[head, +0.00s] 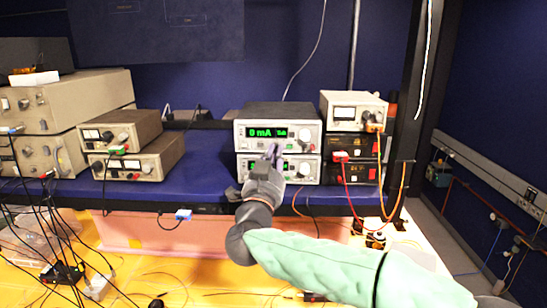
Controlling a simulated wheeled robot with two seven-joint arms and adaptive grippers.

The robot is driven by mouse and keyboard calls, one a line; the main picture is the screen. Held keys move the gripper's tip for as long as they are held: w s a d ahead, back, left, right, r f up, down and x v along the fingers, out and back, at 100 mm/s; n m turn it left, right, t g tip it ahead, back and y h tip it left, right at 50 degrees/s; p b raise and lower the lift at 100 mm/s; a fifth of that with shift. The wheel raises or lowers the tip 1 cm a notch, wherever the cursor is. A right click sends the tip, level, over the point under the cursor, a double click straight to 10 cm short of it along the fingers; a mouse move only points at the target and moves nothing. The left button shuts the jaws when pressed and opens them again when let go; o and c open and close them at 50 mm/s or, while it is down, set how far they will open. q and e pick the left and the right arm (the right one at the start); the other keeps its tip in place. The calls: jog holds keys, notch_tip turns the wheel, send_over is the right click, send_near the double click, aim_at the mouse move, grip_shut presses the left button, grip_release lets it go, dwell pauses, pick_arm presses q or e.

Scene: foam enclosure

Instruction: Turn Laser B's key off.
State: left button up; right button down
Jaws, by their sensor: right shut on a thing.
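Two laser controllers are stacked on the blue shelf in the middle of the head view. The upper controller (279,112) has a green display reading 0 mA and a large knob at its right. The lower controller (308,170) has a similar lit display, partly covered by my gripper. I cannot read which one is marked Laser B. My right gripper (273,151) is in front of the stack, its fingertips at the seam between the two fronts. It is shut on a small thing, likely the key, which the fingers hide. My left gripper is out of view.
A white supply (345,98) on black units (352,146) with red and orange cables stands close at the right. Grey instruments (135,128) stand at the left. The blue shelf (205,150) is clear between them. A dark post (410,90) rises at the right.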

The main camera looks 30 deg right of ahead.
jog(key=n+t+y, duration=0.1)
jog(key=n, duration=0.1)
jog(key=n+t+y, duration=0.1)
jog(key=n, duration=0.2)
jog(key=n+t+y, duration=0.1)
jog(key=n, duration=0.2)
jog(key=shift+s+d+r, duration=0.1)
jog(key=shift+s+d, duration=0.05)
jog(key=shift+d, duration=0.1)
jog(key=shift+n, duration=0.4)
jog(key=c, duration=1.3)
grip_release()
jog(key=v, duration=1.2)
